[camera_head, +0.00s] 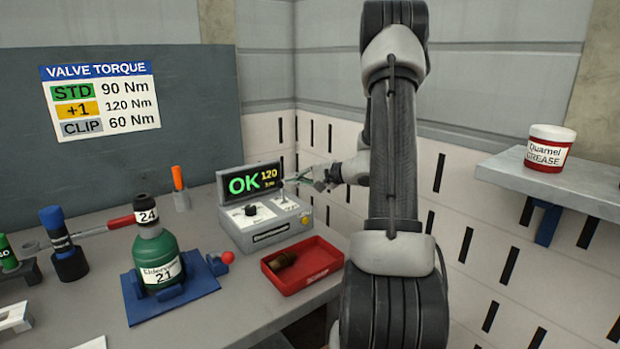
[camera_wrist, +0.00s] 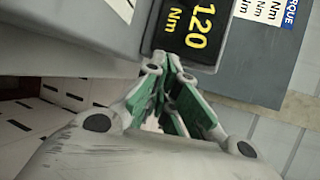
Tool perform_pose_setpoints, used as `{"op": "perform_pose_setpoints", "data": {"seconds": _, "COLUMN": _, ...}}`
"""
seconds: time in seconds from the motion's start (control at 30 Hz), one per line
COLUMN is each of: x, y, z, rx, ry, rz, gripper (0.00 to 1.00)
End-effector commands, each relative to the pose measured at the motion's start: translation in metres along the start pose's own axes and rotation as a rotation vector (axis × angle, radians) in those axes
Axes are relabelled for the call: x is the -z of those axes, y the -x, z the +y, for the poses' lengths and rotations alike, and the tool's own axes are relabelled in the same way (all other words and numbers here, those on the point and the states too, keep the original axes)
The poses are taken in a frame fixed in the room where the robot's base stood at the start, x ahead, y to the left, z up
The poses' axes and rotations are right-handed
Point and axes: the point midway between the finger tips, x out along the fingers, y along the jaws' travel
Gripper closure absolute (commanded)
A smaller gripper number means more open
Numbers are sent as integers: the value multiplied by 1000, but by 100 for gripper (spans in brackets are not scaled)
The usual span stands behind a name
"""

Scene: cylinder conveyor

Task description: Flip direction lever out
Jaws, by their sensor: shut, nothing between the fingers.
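A grey control box (camera_head: 265,233) stands at the back of the bench, with a black knob and a small lever (camera_head: 283,199) on its sloped top. I cannot tell which way this lever is set. The box's display (camera_head: 248,182) reads OK 120; its edge also shows in the wrist view (camera_wrist: 190,32). My gripper (camera_head: 292,181) is shut and empty, beside the display's right edge and above the small lever. Its green fingers (camera_wrist: 166,68) point toward the display in the wrist view, where the lever is not seen.
A red tray (camera_head: 320,284) with a brown part lies in front of the box. A wall shelf (camera_head: 590,187) holds a grease tub (camera_head: 549,148) at right.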

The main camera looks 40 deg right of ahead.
Motion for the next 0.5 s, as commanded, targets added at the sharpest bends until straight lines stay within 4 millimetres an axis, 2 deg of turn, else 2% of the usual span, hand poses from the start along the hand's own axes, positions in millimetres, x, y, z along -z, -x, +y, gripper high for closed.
{"op": "perform_pose_setpoints", "data": {"seconds": 0.03, "x": -5, "y": -3, "z": 0, "rx": -1, "ry": 1, "rz": -2, "gripper": 100}}
{"op": "perform_pose_setpoints", "data": {"seconds": 0.2, "x": -28, "y": 7, "z": 0, "rx": 0, "ry": -1, "rz": 0, "gripper": 100}}
{"op": "perform_pose_setpoints", "data": {"seconds": 0.5, "x": -38, "y": 11, "z": 0, "rx": 1, "ry": -1, "rz": 0, "gripper": 100}}
